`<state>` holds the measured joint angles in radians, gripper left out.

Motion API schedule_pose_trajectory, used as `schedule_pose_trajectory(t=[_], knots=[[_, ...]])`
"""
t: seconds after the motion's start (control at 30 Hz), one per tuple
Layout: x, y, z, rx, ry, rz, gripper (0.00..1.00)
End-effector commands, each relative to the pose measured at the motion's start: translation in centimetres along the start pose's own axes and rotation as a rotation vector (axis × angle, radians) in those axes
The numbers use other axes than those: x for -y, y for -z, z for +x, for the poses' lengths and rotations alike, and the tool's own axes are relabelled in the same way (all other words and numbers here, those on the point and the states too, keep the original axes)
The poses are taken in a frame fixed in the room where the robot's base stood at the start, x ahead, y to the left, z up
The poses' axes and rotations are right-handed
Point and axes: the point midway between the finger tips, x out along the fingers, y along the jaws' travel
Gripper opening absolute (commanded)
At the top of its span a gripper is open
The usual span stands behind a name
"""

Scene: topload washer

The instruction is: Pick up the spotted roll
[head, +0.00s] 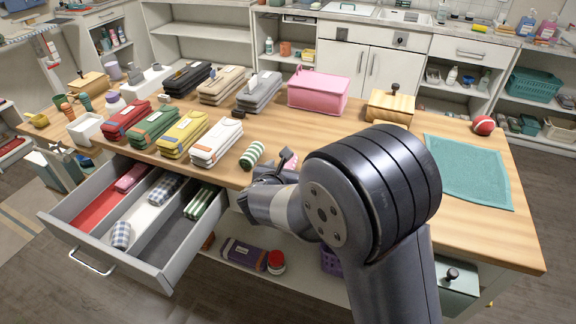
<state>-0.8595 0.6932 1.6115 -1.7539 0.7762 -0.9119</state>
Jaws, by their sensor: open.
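My gripper (272,173) is open at the table's front edge, close to the pink roll. I cannot tell whether they touch. A green-and-white striped roll (252,155) lies just left of the gripper on the table (340,140). My arm hides part of the table's front.
An open drawer (160,264) with dividers holds pink, checked and green striped cloths. Folded stacks, including a white one (216,142), stand left of the gripper. A pink box (318,90), wooden box (390,107), red ball (484,124) and teal mat (467,172) are farther back or right.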

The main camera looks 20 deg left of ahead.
Motion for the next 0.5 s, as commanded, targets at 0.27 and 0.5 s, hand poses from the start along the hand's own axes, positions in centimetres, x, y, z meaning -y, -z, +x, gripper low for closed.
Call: schedule_pose_trajectory(t=[0.27,0.5], knots=[[0.0,0.0,2.3,0.0,-0.001,0.0,0.7],[0.0,0.0,2.2,0.0,0.0,0.0,0.64]])
